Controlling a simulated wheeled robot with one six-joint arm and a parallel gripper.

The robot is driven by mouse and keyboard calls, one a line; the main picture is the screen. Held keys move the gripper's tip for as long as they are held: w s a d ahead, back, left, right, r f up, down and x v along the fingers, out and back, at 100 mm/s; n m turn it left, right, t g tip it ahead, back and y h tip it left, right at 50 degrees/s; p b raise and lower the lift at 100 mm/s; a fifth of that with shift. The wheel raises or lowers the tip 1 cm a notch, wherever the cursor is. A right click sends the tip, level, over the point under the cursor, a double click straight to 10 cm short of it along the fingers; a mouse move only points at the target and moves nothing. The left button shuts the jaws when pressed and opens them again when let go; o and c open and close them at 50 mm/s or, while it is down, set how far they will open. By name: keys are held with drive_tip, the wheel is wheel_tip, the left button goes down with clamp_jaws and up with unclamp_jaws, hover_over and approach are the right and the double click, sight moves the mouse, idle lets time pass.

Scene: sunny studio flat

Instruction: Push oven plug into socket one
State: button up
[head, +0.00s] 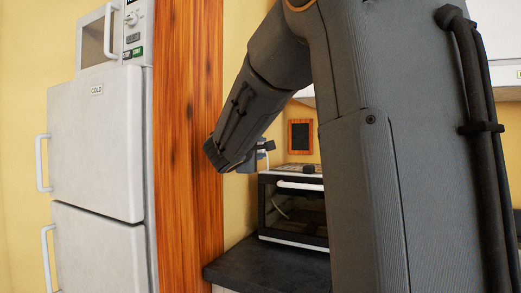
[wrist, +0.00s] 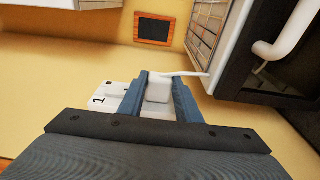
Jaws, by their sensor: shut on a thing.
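In the wrist view my gripper (wrist: 160,88) is shut on the oven plug (wrist: 158,90), a small white block between its two blue-grey fingers. A white cord (wrist: 190,73) runs from the plug to the right, towards the oven (wrist: 262,75). A white socket plate (wrist: 98,100) marked "1" lies on the yellow wall behind and left of the fingers. Part of the plate is hidden by the gripper, and I cannot tell whether the plug touches it. In the head view my gripper (head: 258,155) is small and partly hidden by my arm, above the oven (head: 292,212).
The oven stands on a dark counter (head: 270,268). An orange wooden post (head: 188,150) and a white fridge (head: 97,140) are to the left. A small orange-framed board (head: 300,136) hangs on the wall. My arm hides much of the right side.

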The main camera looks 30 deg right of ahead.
drive_tip(key=shift+w+a+r+b, duration=0.1)
drive_tip(key=shift+w+a+b, duration=0.1)
drive_tip(key=shift+b, duration=0.4)
idle(0.6)
drive_tip(key=o, duration=1.1)
drive_tip(key=shift+a, duration=0.15)
drive_tip(key=shift+d, duration=0.2)
drive_tip(key=o, duration=0.5)
drive_tip(key=shift+s, duration=0.1)
drive_tip(key=b+v, duration=0.2)
drive_tip(key=v, duration=0.5)
